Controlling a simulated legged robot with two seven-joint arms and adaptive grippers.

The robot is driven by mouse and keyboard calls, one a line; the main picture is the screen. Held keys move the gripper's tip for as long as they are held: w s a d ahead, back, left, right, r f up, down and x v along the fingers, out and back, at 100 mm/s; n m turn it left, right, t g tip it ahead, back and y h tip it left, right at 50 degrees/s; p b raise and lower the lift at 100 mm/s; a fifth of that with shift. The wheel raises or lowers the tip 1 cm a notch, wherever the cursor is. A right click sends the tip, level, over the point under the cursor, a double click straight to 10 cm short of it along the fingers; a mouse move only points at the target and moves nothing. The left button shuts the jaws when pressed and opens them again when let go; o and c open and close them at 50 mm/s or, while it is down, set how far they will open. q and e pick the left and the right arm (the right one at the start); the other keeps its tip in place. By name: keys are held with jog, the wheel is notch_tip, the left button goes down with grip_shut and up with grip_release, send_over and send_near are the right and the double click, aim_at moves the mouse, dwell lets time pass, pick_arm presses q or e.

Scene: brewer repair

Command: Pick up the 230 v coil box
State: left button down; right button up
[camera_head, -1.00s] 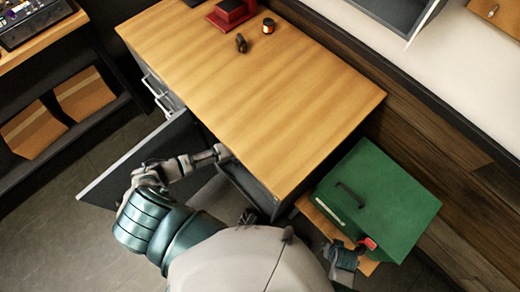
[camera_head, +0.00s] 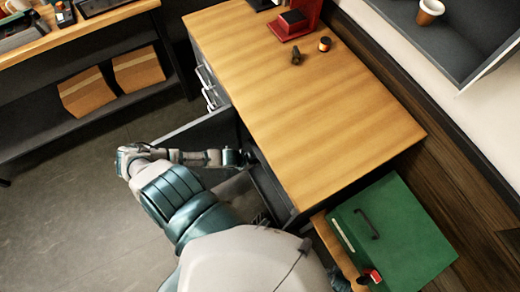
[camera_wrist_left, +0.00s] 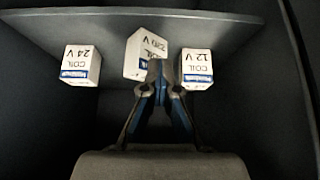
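In the left wrist view three small white coil boxes sit in a dark compartment. The 230 V coil box (camera_wrist_left: 147,47) is in the middle, turned and tilted compared with the others. The 24 V coil box (camera_wrist_left: 80,66) is to its left and the 12 V coil box (camera_wrist_left: 197,68) to its right. My left gripper (camera_wrist_left: 166,68) has its fingertips close together, overlapping the lower right of the 230 V box. I cannot tell whether they grip it. In the head view my left gripper (camera_head: 246,158) reaches the open cabinet front. My right gripper is not clearly visible.
A wooden-topped cabinet (camera_head: 310,110) bears a red device (camera_head: 297,20) and small dark parts. An open grey door or drawer panel (camera_head: 205,130) stands by my left forearm. A green case (camera_head: 395,235) stands at the right. Floor at the left is clear.

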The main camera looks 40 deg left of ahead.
pick_arm(q)
jog(key=shift+d+r, duration=0.15)
jog(key=shift+d, duration=0.25)
jog(key=c, duration=1.6)
grip_release()
jog(key=shift+d, duration=0.1)
jog(key=o, duration=1.2)
jog(key=shift+a, duration=0.4)
